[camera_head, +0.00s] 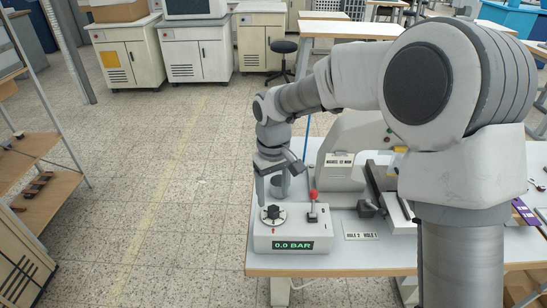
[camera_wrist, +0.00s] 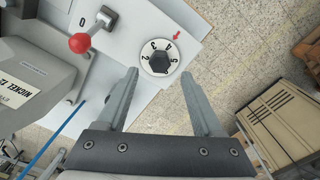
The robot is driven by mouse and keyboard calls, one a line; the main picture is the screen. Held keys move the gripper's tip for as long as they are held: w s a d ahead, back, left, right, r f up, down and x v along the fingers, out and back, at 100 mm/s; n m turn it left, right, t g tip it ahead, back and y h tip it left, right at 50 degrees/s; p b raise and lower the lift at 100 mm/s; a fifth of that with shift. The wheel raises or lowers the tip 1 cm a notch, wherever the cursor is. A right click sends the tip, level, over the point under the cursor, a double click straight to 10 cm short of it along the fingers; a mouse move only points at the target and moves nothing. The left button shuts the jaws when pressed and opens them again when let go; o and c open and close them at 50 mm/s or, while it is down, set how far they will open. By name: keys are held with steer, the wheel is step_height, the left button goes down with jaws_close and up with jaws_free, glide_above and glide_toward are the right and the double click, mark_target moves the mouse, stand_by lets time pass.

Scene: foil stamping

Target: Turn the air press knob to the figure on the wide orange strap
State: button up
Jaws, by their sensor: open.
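The air press box (camera_head: 288,238) stands at the table's front left corner, with a green display reading 0.0 BAR. Its black knob (camera_head: 272,212) sits on a white dial on top. In the wrist view the knob (camera_wrist: 159,62) shows figures around it, including 2 and 5, and a red arrow (camera_wrist: 176,36) beside the dial. My gripper (camera_head: 271,190) is just above the knob, pointing down. In the wrist view its open fingers (camera_wrist: 160,74) lie either side of the knob's near edge, empty. I cannot make out a wide orange strap.
A red-tipped lever (camera_head: 313,194) stands right of the knob; its red ball (camera_wrist: 80,43) shows in the wrist view. The grey press (camera_head: 350,155) is behind. A plate marked HOLE 2, HOLE 1 (camera_head: 361,236) lies to the right. Floor left of the table is clear.

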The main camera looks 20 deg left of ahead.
mark_target(274, 208)
step_height(274, 208, up, 12)
steer(key=p, duration=0.1)
steer(key=shift+r, duration=0.25)
steer(key=shift+d, duration=0.1)
steer(key=s+d+r+m+t, duration=0.2)
steer(key=s+d+r, duration=0.2)
steer(key=d, duration=0.5)
steer(key=s+d+r+m+t, duration=0.1)
steer(key=s+d+r+m, duration=0.2)
steer(key=d, duration=0.6)
steer(key=s+d+f+m+t, duration=0.2)
steer(key=s+d+m, duration=0.1)
steer(key=s+d, duration=0.6)
steer(key=s, duration=0.3)
steer(key=shift+d+f+m+t, duration=0.15)
steer(key=shift+f+m+t, duration=0.1)
steer(key=shift+m+t, duration=0.05)
steer(key=shift+d, duration=0.15)
